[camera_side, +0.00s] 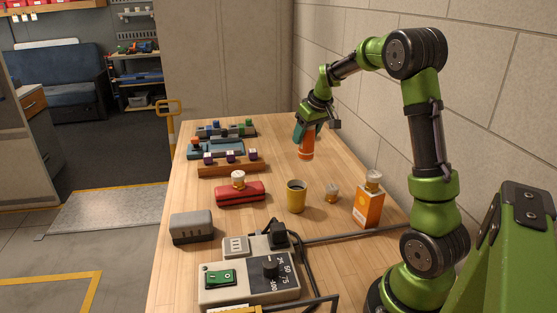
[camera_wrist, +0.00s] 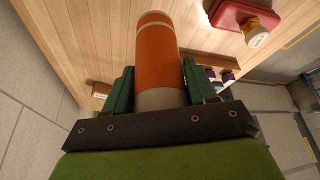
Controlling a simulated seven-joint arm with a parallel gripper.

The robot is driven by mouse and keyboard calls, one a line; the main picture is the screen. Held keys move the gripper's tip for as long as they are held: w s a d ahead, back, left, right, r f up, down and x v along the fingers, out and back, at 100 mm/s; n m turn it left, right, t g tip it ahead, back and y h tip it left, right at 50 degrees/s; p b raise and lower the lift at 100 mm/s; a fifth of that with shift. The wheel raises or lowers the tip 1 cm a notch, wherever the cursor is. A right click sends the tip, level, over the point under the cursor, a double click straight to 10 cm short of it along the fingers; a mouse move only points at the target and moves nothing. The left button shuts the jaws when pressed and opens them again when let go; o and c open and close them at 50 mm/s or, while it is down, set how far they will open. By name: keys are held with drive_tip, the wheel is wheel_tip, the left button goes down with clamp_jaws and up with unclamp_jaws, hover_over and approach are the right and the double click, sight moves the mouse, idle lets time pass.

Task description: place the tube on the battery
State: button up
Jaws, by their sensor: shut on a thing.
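The tube (camera_side: 306,147) is an orange cylinder with grey ends. My gripper (camera_side: 307,127) is shut on its upper part and holds it roughly upright, slightly tilted, above the right rear of the table. In the wrist view the tube (camera_wrist: 157,55) stands out between the two green fingers of my gripper (camera_wrist: 158,88). The battery is most likely the grey block (camera_side: 192,229) with a darker lower part at the table's left front edge, though I cannot tell for sure. It stands apart from my gripper, and its top is bare.
A control box (camera_side: 248,278) with cords is in front. Racks (camera_side: 228,168) stand behind left.

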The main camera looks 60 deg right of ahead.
drive_tip(key=s+a+n+y, duration=0.1)
drive_tip(key=a+n+y, duration=0.6)
drive_tip(key=a, duration=2.6)
drive_tip(key=shift+w+a+f+n+h, duration=0.3)
drive_tip(key=shift+w+f+n+h, duration=0.45)
drive_tip(key=shift+w, duration=1.85)
drive_tip(key=shift+w+a+f+n+h, duration=0.3)
drive_tip(key=shift+w+f, duration=0.8)
drive_tip(key=shift+w, duration=1.55)
drive_tip(key=shift+w+a+f+n+h, duration=0.25)
drive_tip(key=shift+w+f+n+h, duration=0.5)
drive_tip(key=shift+w, duration=1.85)
drive_tip(key=shift+f+y, duration=0.3)
drive_tip(key=o, duration=1.2)
